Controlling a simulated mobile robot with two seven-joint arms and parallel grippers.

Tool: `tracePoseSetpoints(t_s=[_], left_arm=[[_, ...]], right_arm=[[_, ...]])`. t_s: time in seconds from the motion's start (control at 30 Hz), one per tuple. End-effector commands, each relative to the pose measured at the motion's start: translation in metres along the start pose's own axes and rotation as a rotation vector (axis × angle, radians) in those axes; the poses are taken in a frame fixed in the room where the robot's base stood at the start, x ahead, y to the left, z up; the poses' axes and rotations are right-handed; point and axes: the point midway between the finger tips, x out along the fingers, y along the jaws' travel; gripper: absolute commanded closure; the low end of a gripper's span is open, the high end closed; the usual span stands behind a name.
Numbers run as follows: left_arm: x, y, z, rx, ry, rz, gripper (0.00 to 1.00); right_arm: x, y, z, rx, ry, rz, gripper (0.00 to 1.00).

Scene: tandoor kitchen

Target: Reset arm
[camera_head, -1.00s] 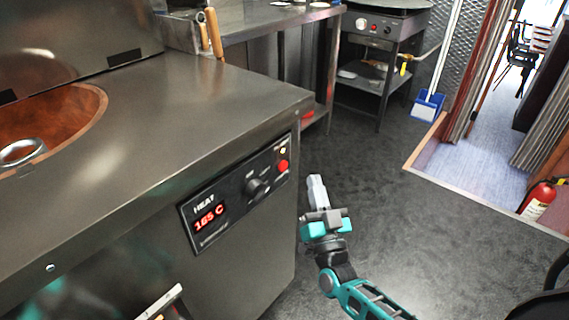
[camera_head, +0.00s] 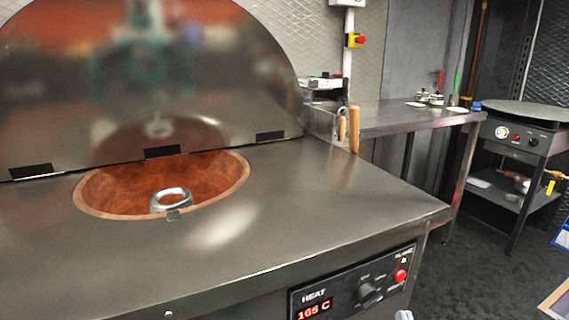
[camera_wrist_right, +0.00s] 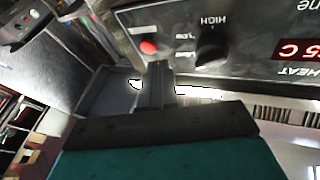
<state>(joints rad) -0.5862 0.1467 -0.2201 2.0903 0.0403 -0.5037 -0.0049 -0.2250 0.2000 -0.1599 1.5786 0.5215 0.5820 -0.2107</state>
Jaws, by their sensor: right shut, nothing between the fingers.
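My right gripper (camera_wrist_right: 155,88) shows in the right wrist view, its fingers together with nothing between them. In the head view only a small grey tip of the right gripper (camera_head: 404,315) shows at the bottom edge, below the control panel (camera_head: 350,290) of the tandoor. In the wrist view the panel (camera_wrist_right: 240,45) appears upside down, with its red button (camera_wrist_right: 148,47) and black knob (camera_wrist_right: 211,50) beyond the fingers. I cannot tell the exact gap between fingers and panel. My left gripper is not in view.
The steel tandoor counter (camera_head: 330,190) has a round copper-coloured opening (camera_head: 100,195) with a metal ring (camera_head: 170,200) in it. A raised lid (camera_head: 60,90) stands behind. A steel table (camera_head: 400,118) and a griddle stand (camera_head: 520,140) are to the right.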

Motion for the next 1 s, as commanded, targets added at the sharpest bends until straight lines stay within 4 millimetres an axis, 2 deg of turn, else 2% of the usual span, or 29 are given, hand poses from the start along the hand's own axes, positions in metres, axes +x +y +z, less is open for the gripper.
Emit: tracePoseSetpoints(t_s=[0.1, 0.23, 0.4, 0.57, 0.63, 1.0], left_arm=[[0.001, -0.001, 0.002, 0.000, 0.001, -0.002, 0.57], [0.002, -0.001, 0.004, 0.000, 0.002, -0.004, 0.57], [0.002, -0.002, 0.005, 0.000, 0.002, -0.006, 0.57], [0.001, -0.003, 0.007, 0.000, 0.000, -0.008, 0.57], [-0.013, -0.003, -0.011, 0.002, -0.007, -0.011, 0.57], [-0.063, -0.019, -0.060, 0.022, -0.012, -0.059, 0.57]], right_arm=[[-0.029, -0.038, 0.022, -0.009, -0.212, -0.116, 1.00], [-0.066, -0.068, 0.041, -0.041, -0.443, -0.203, 1.00], [-0.114, -0.085, 0.055, -0.099, -0.700, -0.248, 1.00], [-0.157, -0.087, 0.057, -0.155, -0.908, -0.241, 1.00], [-0.151, -0.086, 0.036, -0.164, -0.914, -0.233, 1.00], [-0.139, -0.078, -0.031, -0.193, -0.918, -0.199, 1.00]])
